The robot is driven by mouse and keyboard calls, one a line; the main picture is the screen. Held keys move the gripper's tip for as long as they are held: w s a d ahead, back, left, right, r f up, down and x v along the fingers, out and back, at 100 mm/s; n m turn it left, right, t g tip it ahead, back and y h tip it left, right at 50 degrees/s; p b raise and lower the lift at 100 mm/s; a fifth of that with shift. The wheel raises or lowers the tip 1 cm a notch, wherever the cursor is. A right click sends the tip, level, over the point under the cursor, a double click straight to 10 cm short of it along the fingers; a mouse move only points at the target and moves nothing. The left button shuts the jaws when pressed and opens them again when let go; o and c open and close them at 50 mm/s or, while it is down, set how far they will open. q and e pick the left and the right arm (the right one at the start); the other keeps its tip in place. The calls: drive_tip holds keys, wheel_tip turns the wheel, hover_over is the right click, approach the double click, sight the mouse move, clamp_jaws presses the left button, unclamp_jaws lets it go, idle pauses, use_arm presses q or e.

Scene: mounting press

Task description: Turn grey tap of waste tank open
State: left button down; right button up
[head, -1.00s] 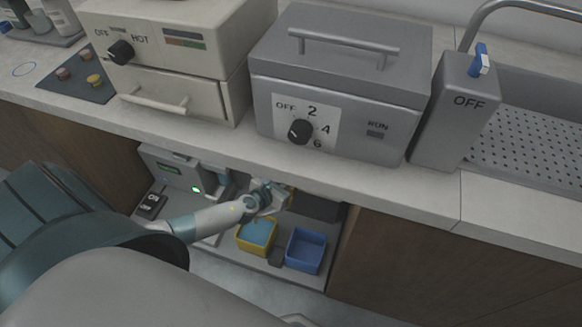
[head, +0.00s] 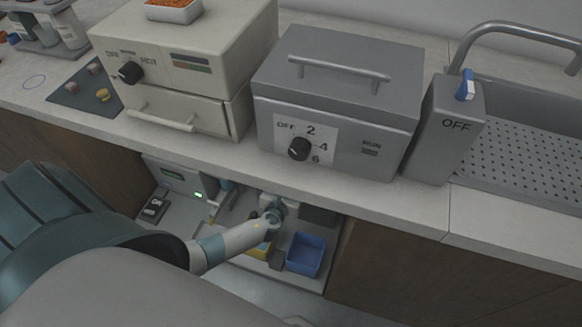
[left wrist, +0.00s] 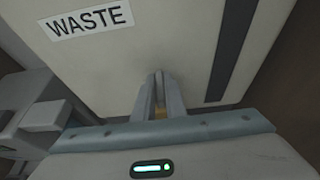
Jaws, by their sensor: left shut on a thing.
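The waste tank (left wrist: 180,50) fills the upper part of the left wrist view as a pale wall with a WASTE label (left wrist: 90,20) and a dark vertical strip. My left gripper (left wrist: 159,80) is at the tank's lower edge, its two fingers close together and shut on the grey tap, which they mostly hide. A small yellowish patch shows between the fingers near their base. In the head view my left gripper (head: 272,204) is inside the open cabinet bay under the counter, partly hidden by its own wrist. My right gripper is not in view.
Below the gripper are a yellow tub (head: 262,252), partly covered by my arm, and a blue tub (head: 305,254). A device with a green light (head: 180,180) and a switch box (head: 154,208) stand left. The counter edge (head: 300,190) overhangs the bay.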

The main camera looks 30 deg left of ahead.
use_arm(q)
drive_tip(key=c, duration=2.1)
unclamp_jaws()
drive_tip(key=shift+s, duration=0.1)
drive_tip(key=shift+s+d+r, duration=0.15)
drive_tip(key=shift+s+r, duration=0.1)
drive_tip(key=shift+s, duration=0.2)
drive_tip(key=p+v, duration=0.3)
drive_tip(key=v, duration=1.3)
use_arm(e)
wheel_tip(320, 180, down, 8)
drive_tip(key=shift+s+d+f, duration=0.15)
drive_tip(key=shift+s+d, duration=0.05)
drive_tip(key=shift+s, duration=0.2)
use_arm(q)
drive_tip(key=shift+s+d+f, duration=0.1)
drive_tip(key=shift+s+f, duration=0.05)
